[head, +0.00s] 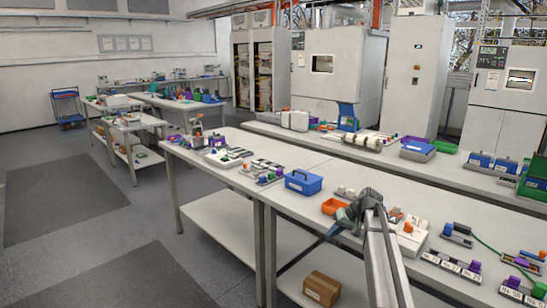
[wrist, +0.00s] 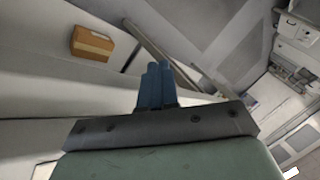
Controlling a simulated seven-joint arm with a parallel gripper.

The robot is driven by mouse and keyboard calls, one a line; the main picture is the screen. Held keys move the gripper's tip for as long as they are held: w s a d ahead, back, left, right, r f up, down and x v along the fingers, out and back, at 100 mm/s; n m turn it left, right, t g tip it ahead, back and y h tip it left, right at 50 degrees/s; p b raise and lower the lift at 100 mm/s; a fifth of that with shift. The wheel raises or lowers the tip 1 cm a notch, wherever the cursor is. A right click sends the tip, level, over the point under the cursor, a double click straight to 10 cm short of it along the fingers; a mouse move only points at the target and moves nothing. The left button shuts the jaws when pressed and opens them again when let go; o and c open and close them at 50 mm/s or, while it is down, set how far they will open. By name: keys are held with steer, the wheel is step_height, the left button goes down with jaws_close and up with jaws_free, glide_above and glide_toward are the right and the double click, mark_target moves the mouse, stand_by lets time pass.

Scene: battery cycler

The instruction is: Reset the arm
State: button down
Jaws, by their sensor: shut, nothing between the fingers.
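My gripper (wrist: 156,85) shows in the wrist view with its two blue fingers together and nothing between them. In the head view my arm reaches in from the bottom right, and its end is over the front edge of the near workbench (head: 228,177). The wrist view looks past the fingers toward the floor and the bench's lower shelf.
A blue case (head: 303,183) and an orange tray (head: 333,206) are on the bench left of my arm. A white unit (head: 412,236) and several small parts are to its right. A cardboard box (head: 321,288) sits on the lower shelf, also in the wrist view (wrist: 92,43).

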steer(key=s+a+f+g+h, duration=0.1)
steer(key=s+a+f+g, duration=0.1)
steer(key=s+f, duration=0.75)
steer(key=s+a+f+g, duration=0.1)
steer(key=s+a+f, duration=0.2)
steer(key=s+f, duration=0.7)
steer(key=s+a+f+g+h, duration=0.15)
steer(key=s+f, duration=0.35)
steer(key=f, duration=0.9)
steer(key=s+f+g+h, duration=0.1)
steer(key=s+f, duration=0.3)
steer(key=s, duration=0.9)
steer(key=s+f+g+h, duration=0.1)
steer(key=s+f, duration=0.4)
steer(key=s, duration=0.8)
steer(key=s+f+m+g+h, duration=0.1)
steer(key=s+f+g, duration=0.2)
steer(key=s, duration=1)
steer(key=shift+d+f+h, duration=0.35)
steer(key=shift+f, duration=0.55)
